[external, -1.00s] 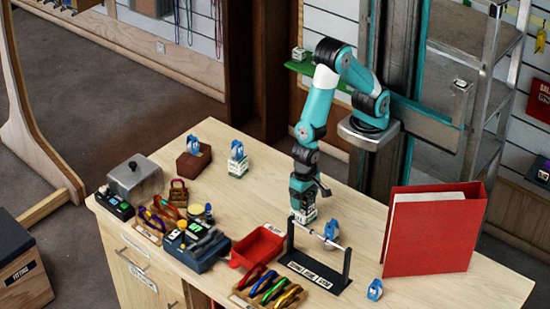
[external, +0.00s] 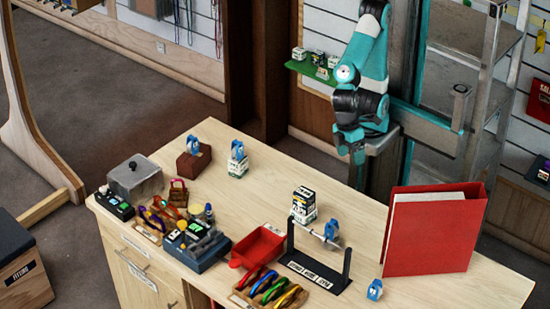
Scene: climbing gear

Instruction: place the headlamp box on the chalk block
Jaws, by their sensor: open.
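A small upright white, dark and green carton stack (external: 304,205) stands on the bench behind the black rod stand. It looks like a dark-and-white box on a lower block, probably the headlamp box on the chalk block, but the labels are too small to read. My gripper (external: 358,156) is open and empty. It is raised to the right of and behind the stack, pointing down, clear of it. Its fingers are small and partly dark in this view.
A black rod stand (external: 347,267) with a blue item on its rod is just in front. A red binder (external: 436,230) stands at right. A red tray (external: 258,246), tool case (external: 195,248) and brown block (external: 193,162) lie left. A green shelf (external: 311,70) holds small boxes behind.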

